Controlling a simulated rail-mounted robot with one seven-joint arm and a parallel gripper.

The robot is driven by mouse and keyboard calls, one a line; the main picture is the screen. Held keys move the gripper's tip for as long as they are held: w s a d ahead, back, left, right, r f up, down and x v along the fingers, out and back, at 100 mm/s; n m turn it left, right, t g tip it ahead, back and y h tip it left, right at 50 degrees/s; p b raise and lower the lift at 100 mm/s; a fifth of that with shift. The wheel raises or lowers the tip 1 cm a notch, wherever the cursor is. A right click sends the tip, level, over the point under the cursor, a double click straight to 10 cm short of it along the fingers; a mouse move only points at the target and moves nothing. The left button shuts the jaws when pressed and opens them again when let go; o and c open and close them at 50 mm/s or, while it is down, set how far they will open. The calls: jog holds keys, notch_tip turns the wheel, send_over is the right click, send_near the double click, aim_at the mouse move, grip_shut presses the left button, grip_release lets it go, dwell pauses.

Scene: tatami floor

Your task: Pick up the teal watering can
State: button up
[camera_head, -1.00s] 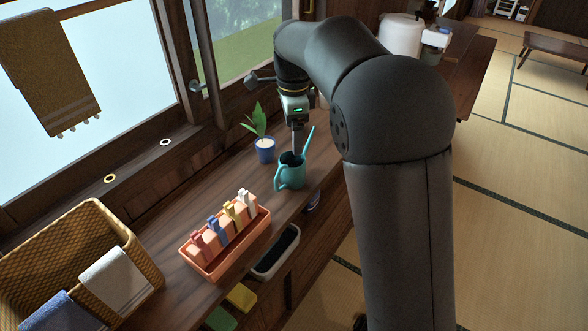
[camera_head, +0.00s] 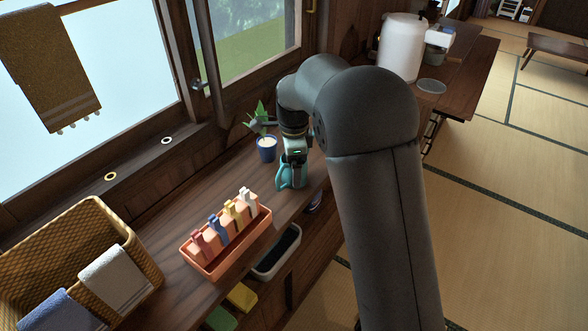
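The teal watering can (camera_head: 284,181) stands on the wooden counter below the window. Its lower body and handle show; its top and spout are mostly hidden behind my gripper and arm. My gripper (camera_head: 293,172) points down over the can, with its lower end at the can's top. The fingers are too small and covered to tell whether they are open or shut, or whether they touch the can.
A blue pot with a green plant (camera_head: 266,150) stands just left of my gripper. An orange tray (camera_head: 208,271) of clipped packets sits nearer, and a wicker basket (camera_head: 150,262) with towels is at the left. A white canister (camera_head: 400,48) stands at the back.

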jog(key=c, duration=1.2)
jog(key=shift+r, duration=0.1)
jog(key=shift+c, duration=0.2)
jog(key=shift+r, duration=0.1)
